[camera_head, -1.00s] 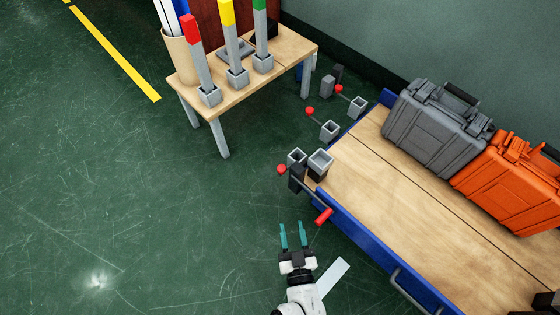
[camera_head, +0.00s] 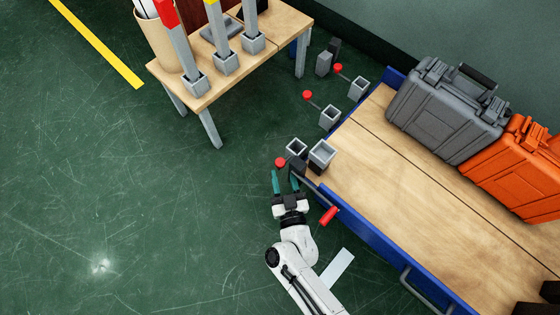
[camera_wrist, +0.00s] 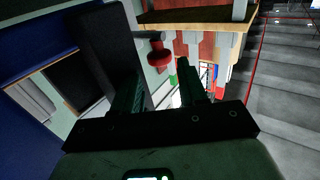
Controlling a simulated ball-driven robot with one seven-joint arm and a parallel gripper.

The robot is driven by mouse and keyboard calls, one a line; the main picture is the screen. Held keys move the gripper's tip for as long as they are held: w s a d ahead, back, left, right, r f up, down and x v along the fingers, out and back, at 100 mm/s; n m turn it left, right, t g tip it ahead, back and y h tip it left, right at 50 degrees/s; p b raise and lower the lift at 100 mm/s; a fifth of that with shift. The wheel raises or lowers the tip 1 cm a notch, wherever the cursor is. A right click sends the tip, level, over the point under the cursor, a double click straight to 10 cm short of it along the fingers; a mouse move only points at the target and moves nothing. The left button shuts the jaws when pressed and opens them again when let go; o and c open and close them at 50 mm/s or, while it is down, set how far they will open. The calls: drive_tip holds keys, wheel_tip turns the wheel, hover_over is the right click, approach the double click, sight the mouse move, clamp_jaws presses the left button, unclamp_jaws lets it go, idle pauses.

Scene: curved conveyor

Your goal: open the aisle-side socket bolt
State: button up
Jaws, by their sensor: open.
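A red-knobbed bolt (camera_head: 280,162) sits beside the grey square socket (camera_head: 295,149) at the cart's near left corner, on the open-floor side. In the wrist view the red knob (camera_wrist: 158,52) shows ahead, just beyond and between the two fingertips. My gripper (camera_head: 285,178) is open, its teal fingers pointing toward the knob. The gap between the fingers looks empty, and I cannot tell whether a finger touches the knob. A second socket (camera_head: 322,153) stands right of the first. The bolt's shaft is mostly hidden.
A red-gripped lever (camera_head: 329,215) juts from the blue-edged cart (camera_head: 375,240) close right of my gripper. Farther sockets (camera_head: 330,117) have red knobs too. The cart carries a grey case (camera_head: 445,112) and an orange case (camera_head: 515,170). Floor to the left is clear.

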sight(281, 167)
drive_tip(key=shift+b+x, duration=0.8)
drive_tip(key=shift+x, duration=1.75)
drive_tip(key=shift+c, duration=0.3)
clamp_jaws()
